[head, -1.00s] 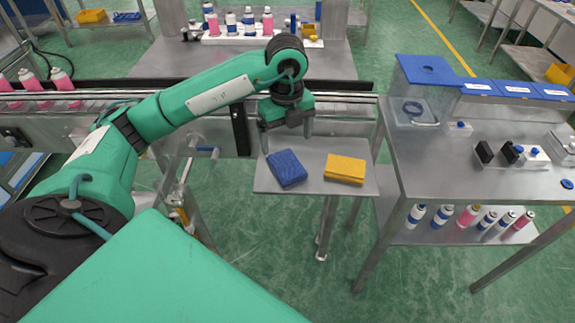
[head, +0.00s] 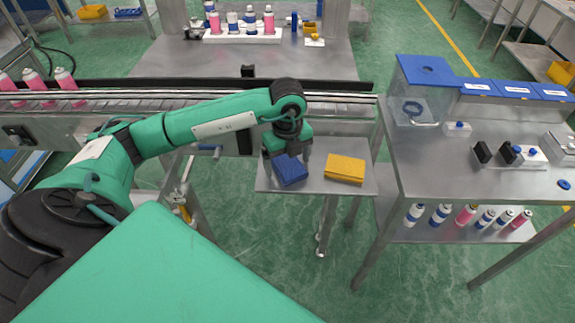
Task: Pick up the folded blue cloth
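The folded blue cloth (head: 291,171) lies on the left part of a small metal side table (head: 315,187). A folded yellow cloth (head: 344,169) lies to its right on the same table, apart from it. My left gripper (head: 287,164) is low over the far edge of the blue cloth, pointing down, with its fingers spread to either side. I cannot tell whether the fingers touch the cloth. My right gripper is out of view.
A conveyor (head: 340,106) runs behind the small table, with pink cans (head: 65,78) at its left. A larger metal table (head: 430,160) with blue-lidded bins stands close on the right, several cans on its lower shelf. Green floor is clear in front.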

